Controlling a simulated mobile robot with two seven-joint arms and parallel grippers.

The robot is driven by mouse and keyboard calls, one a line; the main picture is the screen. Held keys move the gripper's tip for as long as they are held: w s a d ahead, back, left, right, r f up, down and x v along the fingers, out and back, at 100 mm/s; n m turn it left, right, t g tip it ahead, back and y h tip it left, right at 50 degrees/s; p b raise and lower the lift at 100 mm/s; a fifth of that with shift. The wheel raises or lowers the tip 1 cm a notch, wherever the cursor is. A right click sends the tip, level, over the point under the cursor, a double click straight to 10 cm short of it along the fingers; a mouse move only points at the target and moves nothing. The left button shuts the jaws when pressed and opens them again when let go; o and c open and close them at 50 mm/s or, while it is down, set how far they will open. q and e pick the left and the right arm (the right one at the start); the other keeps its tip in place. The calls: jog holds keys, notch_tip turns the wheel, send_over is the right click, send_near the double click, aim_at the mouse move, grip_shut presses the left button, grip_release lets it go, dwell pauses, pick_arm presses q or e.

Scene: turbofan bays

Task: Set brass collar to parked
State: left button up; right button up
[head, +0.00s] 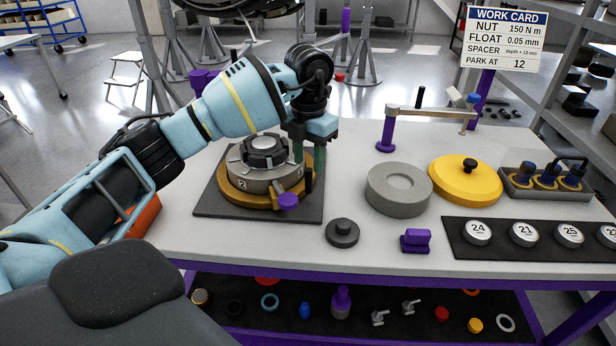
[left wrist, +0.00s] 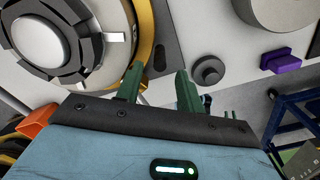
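The brass collar (head: 237,196) lies around the base of a grey numbered ring (head: 262,180) on a dark square plate. A purple knob (head: 288,201) sticks out from its front right side. In the left wrist view, part of the collar (left wrist: 145,30) shows as a brass band beside the grey ring. My left gripper (head: 309,172) points down at the collar's right side. In the left wrist view, its green fingers (left wrist: 158,72) stand apart, with a brass edge partly visible between them. I cannot tell whether they touch it. My right gripper is out of view.
The work card (head: 504,40) reads "PARK AT 12". A grey disc (head: 398,189), a yellow lid (head: 465,180), a dark knobbed piece (head: 342,233) and a purple block (head: 415,241) stand to the right. Numbered discs lie on a black mat (head: 500,250).

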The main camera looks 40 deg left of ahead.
aim_at(308, 195)
pick_arm(q)
notch_tip(308, 195, down, 6)
dwell(0.4)
grip_shut()
jog(key=shift+a, duration=0.1)
